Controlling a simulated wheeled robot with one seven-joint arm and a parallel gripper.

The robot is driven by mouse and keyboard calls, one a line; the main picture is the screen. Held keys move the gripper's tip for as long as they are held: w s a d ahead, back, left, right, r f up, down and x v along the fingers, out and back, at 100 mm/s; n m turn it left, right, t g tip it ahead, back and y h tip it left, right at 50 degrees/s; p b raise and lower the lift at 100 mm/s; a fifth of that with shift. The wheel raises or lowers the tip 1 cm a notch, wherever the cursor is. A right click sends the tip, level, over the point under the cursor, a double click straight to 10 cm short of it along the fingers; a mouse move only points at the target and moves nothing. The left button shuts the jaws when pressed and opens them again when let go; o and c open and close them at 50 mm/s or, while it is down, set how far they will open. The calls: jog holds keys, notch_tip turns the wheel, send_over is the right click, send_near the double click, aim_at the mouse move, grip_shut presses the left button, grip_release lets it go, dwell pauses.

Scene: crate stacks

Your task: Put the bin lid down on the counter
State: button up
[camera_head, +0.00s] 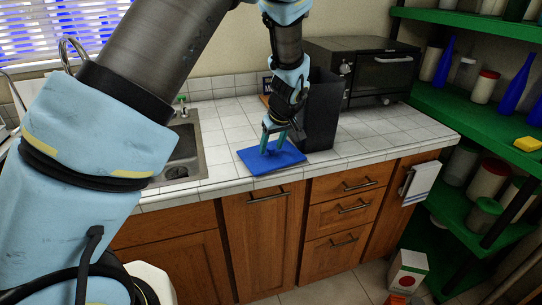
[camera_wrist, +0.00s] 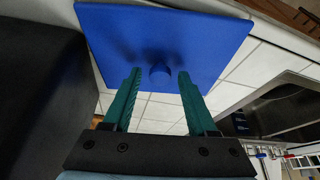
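The bin lid is a flat blue square (camera_head: 260,166) that appears to lie on the white tiled counter (camera_head: 222,137), close to the front edge. My gripper (camera_head: 273,149) is over the lid, pointing down. Nothing is held.
A tall dark bin (camera_head: 321,112) stands on the counter just right of my gripper. A toaster oven (camera_head: 382,72) is behind it. A sink (camera_head: 184,155) lies to the left. Green shelves (camera_head: 450,106) with bottles and jars stand at the right. The counter right of the bin is clear.

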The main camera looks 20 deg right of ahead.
grip_shut()
jog(key=shift+r, duration=0.1)
dwell(0.5)
